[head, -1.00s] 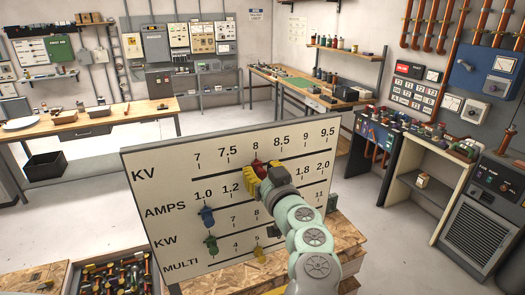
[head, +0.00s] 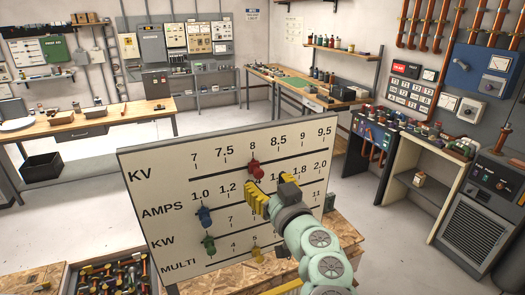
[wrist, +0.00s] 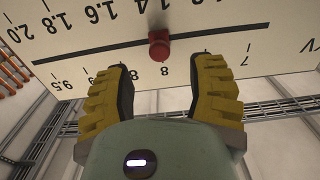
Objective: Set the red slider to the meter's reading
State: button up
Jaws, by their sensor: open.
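The red slider (head: 255,169) sits on the KV line of the upright white scale board (head: 160,160), just below the 8 mark. In the wrist view the red slider (wrist: 159,44) shows near the upside-down 8. My gripper (head: 262,192) is open and empty, with yellow fingers, a little below and in front of the slider. In the wrist view my gripper (wrist: 162,66) has its fingers spread on either side of the slider's line, apart from it. A dial meter (head: 429,75) hangs on the right wall; its reading is too small to tell, and I cannot tell whether it is the task's meter.
A blue slider (head: 206,216), a green slider (head: 209,244) and a yellow slider (head: 256,254) are on the lower lines. A tool crate (head: 75,278) stands at the lower left. A blue wall box (head: 487,70) is at the right. Open floor lies behind the board.

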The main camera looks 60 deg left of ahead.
jog(key=d, duration=0.6)
jog(key=shift+s+d, duration=0.25)
jog(key=shift+d, duration=0.15)
jog(key=shift+w, duration=0.1)
